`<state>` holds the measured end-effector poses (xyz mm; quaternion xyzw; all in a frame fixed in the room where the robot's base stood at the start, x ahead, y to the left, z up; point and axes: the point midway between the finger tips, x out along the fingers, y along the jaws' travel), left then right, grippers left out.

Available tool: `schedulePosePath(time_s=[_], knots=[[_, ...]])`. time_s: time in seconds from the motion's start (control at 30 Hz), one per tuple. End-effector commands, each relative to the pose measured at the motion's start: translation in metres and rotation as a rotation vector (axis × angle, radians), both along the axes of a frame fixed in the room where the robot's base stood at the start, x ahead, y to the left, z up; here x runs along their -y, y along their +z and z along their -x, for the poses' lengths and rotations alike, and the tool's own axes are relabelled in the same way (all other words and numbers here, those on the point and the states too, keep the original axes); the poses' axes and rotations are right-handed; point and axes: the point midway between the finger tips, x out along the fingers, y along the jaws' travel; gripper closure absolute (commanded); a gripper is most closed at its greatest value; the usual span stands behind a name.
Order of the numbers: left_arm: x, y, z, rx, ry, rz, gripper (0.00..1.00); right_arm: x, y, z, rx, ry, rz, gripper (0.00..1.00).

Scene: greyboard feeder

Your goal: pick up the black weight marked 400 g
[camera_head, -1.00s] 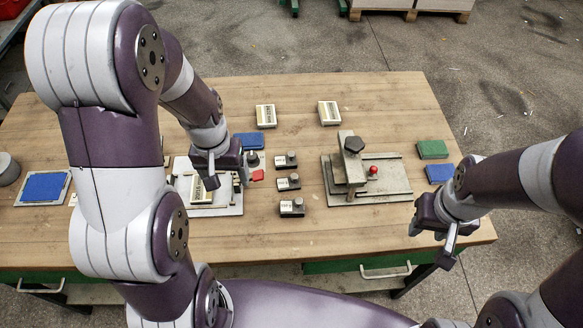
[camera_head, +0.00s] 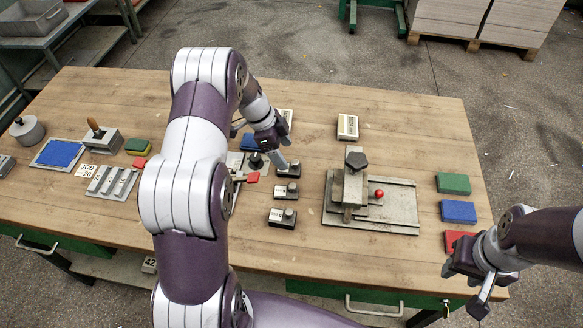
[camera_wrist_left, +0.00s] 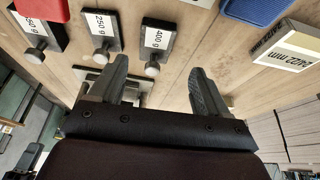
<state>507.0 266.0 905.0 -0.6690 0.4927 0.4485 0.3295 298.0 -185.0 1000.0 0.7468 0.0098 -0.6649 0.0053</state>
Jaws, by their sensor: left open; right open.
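The black weight marked 400 g (camera_wrist_left: 158,36) lies at the top middle of the left wrist view, its label facing up and its round grey knob towards my fingers. In the head view it is the farthest of the three weights (camera_head: 287,171), partly covered by my left gripper (camera_head: 279,164). My left gripper is open, and its two fingers also show in the left wrist view (camera_wrist_left: 160,82). The knob appears in the gap between them, nearer the left finger; I see no contact. My right gripper (camera_head: 466,287) is open and empty by the table's front right edge.
A 250 g weight (camera_wrist_left: 101,32) and another black weight (camera_wrist_left: 38,35) lie beside it in a row. A blue pad (camera_wrist_left: 250,8) and a 24/22 mm block (camera_wrist_left: 298,52) lie near. A metal fixture (camera_head: 398,208) with a red knob stands right of the weights.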

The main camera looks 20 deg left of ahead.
Motion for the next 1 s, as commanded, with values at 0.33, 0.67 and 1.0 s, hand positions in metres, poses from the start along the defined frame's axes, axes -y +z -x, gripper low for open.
schedulePosePath(time_s=[0.33, 0.67, 1.0], knots=[[0.015, -0.050, 0.002, -0.002, 0.001, -0.001, 0.23, 0.000, 0.016, 0.000, 0.000, 0.000, 0.000, 0.57], [0.016, -0.052, 0.002, -0.001, 0.001, -0.001, 0.62, 0.000, 0.015, 0.000, 0.000, 0.000, 0.000, 0.57], [0.016, -0.049, 0.001, 0.001, 0.001, -0.002, 1.00, 0.000, 0.015, 0.000, 0.000, 0.000, 0.000, 0.57]])
